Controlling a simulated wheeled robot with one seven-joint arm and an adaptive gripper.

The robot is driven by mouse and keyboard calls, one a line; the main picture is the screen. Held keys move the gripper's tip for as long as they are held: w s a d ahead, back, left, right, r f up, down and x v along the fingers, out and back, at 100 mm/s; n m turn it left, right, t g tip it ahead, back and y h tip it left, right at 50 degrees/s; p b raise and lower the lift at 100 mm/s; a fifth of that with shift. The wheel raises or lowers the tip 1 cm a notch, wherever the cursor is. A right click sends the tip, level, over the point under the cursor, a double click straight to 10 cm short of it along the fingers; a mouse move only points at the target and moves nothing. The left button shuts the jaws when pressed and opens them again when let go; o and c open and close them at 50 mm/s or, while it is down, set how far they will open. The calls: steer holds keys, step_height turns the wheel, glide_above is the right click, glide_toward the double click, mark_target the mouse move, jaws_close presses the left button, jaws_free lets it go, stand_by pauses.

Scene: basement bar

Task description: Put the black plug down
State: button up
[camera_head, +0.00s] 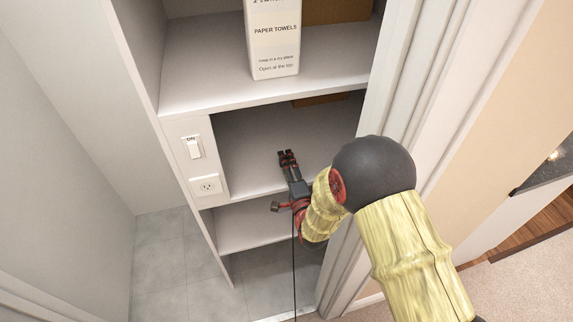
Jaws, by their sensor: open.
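My gripper (288,157) reaches over the middle shelf of a white closet, its dark and red fingers pointing to the back. The fingers look slightly apart, with nothing clearly held between them. I cannot make out the black plug; it may be hidden by my gripper or too small to tell. A thin black line like a cord (294,265) runs straight down from below my wrist to the bottom of the picture.
A paper towels box (274,40) stands on the upper shelf (200,72). A light switch (193,147) and an outlet (207,186) are on the left panel. The middle shelf (245,150) looks mostly clear. A white door frame (395,90) stands close to my arm.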

steer(key=shift+s+f, duration=0.1)
steer(key=shift+f, duration=0.1)
steer(key=shift+r+p, duration=0.25)
steer(key=shift+p, duration=0.25)
steer(key=r+p+v, duration=0.1)
steer(key=p+v, duration=0.2)
steer(key=v, duration=0.8)
steer(key=shift+s, duration=0.35)
steer(key=shift+d, duration=0.1)
